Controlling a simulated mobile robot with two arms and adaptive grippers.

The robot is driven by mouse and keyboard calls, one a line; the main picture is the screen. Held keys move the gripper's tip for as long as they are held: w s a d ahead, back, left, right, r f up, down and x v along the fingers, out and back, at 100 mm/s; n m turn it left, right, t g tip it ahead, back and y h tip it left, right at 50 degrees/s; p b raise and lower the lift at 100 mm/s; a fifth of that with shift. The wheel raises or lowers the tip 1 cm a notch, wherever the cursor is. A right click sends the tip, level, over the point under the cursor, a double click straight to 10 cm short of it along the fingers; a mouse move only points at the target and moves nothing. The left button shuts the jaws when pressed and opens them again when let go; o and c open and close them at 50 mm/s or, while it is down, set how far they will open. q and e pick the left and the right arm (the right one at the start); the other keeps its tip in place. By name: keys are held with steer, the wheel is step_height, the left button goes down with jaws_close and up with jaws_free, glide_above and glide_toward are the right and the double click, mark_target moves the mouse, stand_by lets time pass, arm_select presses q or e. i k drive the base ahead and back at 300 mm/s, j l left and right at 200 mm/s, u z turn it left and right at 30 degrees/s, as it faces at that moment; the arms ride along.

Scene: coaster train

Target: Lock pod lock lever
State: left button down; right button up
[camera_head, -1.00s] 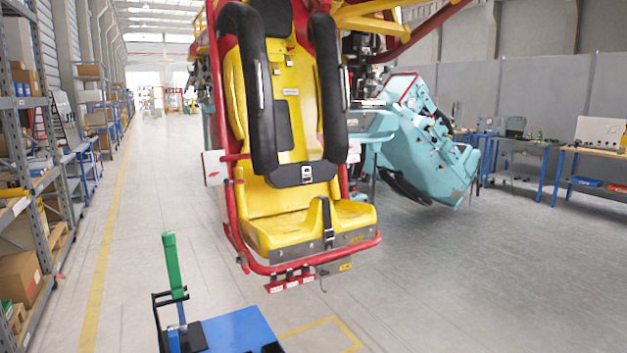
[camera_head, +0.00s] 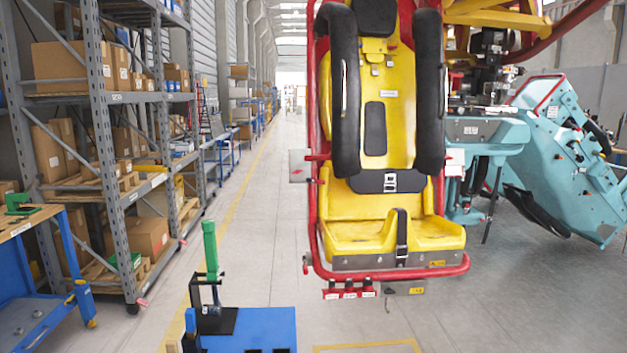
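A lever with a green handle (camera_head: 210,250) stands almost upright at the lower left of the middle. Its black bracket (camera_head: 216,320) is fixed on a blue platform (camera_head: 262,326) on the floor. It appears to be the pod lock lever. The yellow pod seat (camera_head: 375,235) with its red frame hangs behind and to the right of the lever, apart from it. Its black padded restraints (camera_head: 345,95) are down in front of the backrest. Neither of my grippers is in view.
Shelving with cardboard boxes (camera_head: 140,238) lines the left side. A blue workbench (camera_head: 35,290) stands at the lower left. A teal pod (camera_head: 565,150) is tilted at the right. The grey floor between shelves and platform is clear, with a yellow line along it.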

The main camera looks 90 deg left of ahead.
mark_target(308, 179)
steer(key=i+j+u, duration=0.15)
steer(key=i+u, duration=0.15)
steer(key=u, duration=0.2)
steer(key=i+u, duration=0.45)
steer(key=i+l+u, duration=0.1)
steer(key=u, duration=0.4)
steer(key=i+l+u, duration=0.3)
steer(key=u, duration=0.2)
steer(key=i+u, duration=0.6)
steer(key=i+j, duration=0.05)
